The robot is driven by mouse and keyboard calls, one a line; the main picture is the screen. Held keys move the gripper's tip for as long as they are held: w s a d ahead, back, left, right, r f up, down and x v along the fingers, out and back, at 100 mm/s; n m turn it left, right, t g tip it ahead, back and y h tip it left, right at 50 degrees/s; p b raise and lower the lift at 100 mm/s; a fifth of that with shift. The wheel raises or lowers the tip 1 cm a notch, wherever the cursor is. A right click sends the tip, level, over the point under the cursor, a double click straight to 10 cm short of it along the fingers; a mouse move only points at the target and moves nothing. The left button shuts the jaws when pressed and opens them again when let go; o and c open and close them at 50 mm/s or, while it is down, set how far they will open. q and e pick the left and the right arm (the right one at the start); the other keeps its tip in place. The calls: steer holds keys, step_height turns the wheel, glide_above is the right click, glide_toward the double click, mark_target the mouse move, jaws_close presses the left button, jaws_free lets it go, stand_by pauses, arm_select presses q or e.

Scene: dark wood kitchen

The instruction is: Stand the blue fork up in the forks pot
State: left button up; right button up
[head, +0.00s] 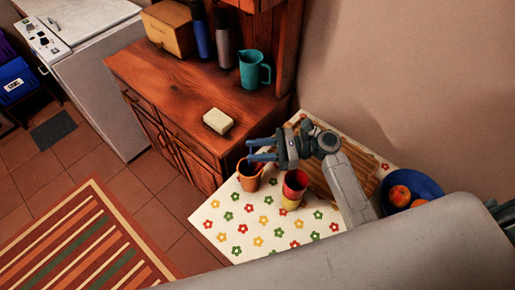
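My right gripper (254,149) is above and beside the orange pot (250,180) on the flowered tablecloth. Its two bluish fingers point left and show a gap between them, with nothing clearly held. A small dark blue piece shows at the pot's mouth, just below the fingers. It may be the blue fork, but it is too small to tell, and no other fork can be made out. A red and yellow cup stack (294,188) stands to the right of the pot. I cannot read which one is the forks pot. My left gripper is not in view.
A wooden board (318,180) and a blue bowl (428,188) with orange fruit are on the table (240,238). A wooden cabinet (190,90) behind holds a teal jug (252,70), bottles and a pale block (218,121). The table's front left is clear.

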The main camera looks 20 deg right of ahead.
steer(key=shift+d+f, duration=0.1)
steer(key=shift+d, duration=0.2)
steer(key=s+d+b, duration=0.2)
steer(key=d+b, duration=0.1)
steer(key=d, duration=0.7)
steer(key=shift+b, duration=0.4)
steer(key=shift+s, duration=0.1)
stand_by(0.4)
